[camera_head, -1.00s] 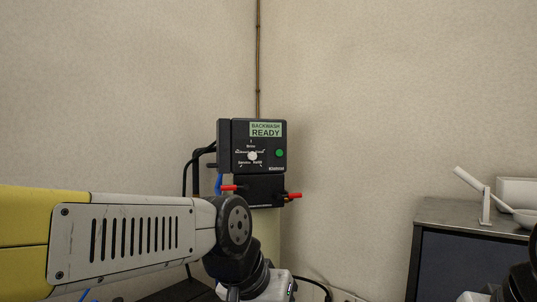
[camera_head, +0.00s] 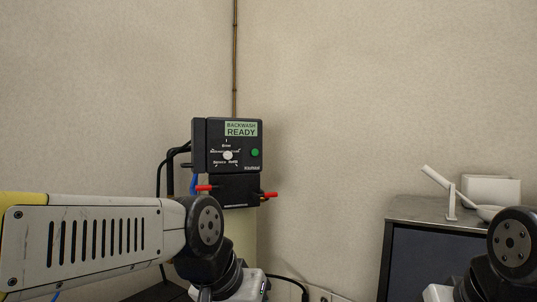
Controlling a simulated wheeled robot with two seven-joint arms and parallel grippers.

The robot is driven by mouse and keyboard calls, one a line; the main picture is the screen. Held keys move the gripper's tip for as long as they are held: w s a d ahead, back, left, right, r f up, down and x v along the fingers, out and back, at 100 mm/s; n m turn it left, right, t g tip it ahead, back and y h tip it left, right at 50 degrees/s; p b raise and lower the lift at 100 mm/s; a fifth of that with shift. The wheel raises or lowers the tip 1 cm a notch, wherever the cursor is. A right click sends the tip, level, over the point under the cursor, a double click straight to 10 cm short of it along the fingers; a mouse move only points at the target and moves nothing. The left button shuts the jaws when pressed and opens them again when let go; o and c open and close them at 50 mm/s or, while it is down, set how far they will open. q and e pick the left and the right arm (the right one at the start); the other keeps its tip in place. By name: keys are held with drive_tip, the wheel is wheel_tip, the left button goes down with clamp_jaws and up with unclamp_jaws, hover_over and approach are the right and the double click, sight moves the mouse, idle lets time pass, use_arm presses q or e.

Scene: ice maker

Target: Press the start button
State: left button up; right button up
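A black control box (camera_head: 209,135) is fixed near the room corner, left of the picture's middle. Its face has a green round button (camera_head: 255,152), a white dial knob (camera_head: 228,155) and a green label (camera_head: 241,129) reading "BACKWASH READY". I cannot read a start mark on the button. Nothing touches the box. My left arm (camera_head: 95,243) reaches in from the left, below and in front of it, bending down out of the picture. Part of my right arm (camera_head: 511,244) shows at the lower right. Neither gripper's fingers are visible.
A dark cabinet (camera_head: 438,258) with a steel top (camera_head: 418,209) stands at the right. A white scoop-like thing (camera_head: 451,196) and a white box (camera_head: 490,190) are on it. Two red-handled valves (camera_head: 206,188) stick out below the control box. The wall between box and cabinet is bare.

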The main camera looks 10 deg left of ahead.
use_arm(q)
clamp_jaws()
idle(1.5)
